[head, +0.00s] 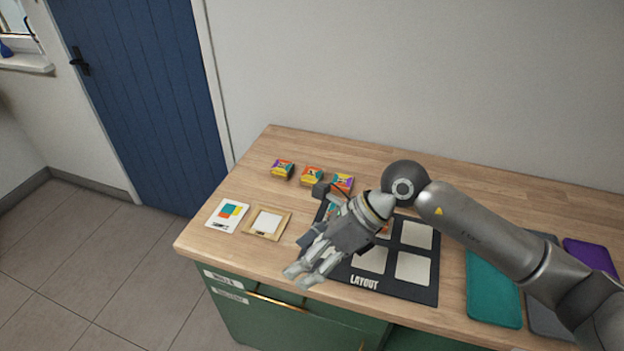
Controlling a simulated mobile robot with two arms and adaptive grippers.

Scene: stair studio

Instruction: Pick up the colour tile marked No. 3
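Several coloured items lie on the wooden bench (480,190), but I cannot read a No. 3 on any. Three small bright blocks, a left one (283,168), a middle one (312,175) and a right one (342,182), stand in a row at the back. A dark board marked LAYOUT (425,296) has pale squares; my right arm hides part of it, and bits of orange and teal show beside the arm. My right gripper (298,278) is over the board's front left edge, pointing to the front left; its finger gap is unclear. My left gripper is out of view.
A white card with colour patches (227,215) and a wooden frame with a white square (267,222) lie at the left. A teal panel (493,290), a grey panel (546,318) and a purple panel (592,254) lie at the right. The bench's back right is clear.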

